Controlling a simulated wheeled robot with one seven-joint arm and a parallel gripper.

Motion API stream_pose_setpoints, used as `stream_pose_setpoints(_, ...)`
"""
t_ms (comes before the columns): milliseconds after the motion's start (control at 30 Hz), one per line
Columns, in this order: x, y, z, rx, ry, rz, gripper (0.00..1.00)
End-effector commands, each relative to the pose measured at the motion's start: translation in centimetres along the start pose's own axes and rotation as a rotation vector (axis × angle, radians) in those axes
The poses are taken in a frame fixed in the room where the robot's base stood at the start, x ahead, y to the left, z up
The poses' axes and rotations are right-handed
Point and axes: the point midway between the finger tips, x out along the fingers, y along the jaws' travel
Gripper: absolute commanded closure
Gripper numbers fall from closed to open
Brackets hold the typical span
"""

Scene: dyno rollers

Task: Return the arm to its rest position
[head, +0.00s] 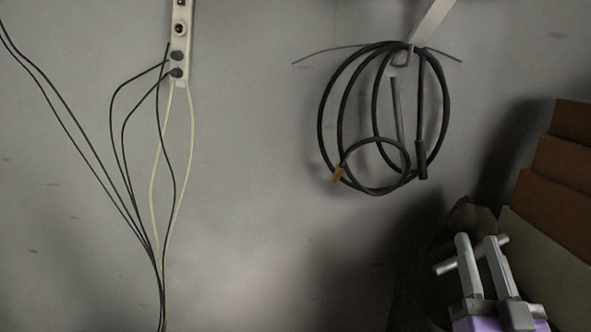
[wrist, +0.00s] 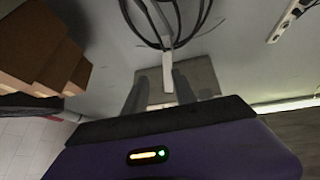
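My gripper (head: 477,240) is at the lower right of the head view, with its two grey fingers pointing up and a clear gap between them. It is open, and I see nothing held. The wrist view also shows my gripper (wrist: 159,75), with the fingers apart and a beige panel (wrist: 204,76) beyond them. The rest position itself is not marked in either view.
Black cable coils (head: 323,120) hang from a wall bracket (head: 430,20). A socket strip (head: 181,40) with wires is on the wall at left. Brown boxes (head: 560,185) stand close right of my gripper. A metal rod (head: 447,266) shows by the fingers.

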Motion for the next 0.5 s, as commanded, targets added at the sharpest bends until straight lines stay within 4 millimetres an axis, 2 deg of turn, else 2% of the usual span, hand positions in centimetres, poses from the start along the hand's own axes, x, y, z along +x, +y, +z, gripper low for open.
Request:
stream_pose_setpoints(33,-2.2,-0.2,1.1,-0.002,-0.022,0.002,0.67)
stream_pose_setpoints(200,-8.3,-0.7,2.9,-0.013,-0.074,0.004,0.67)
stream_pose_setpoints(500,-18.9,-1.5,4.5,-0.038,-0.192,-0.006,0.67)
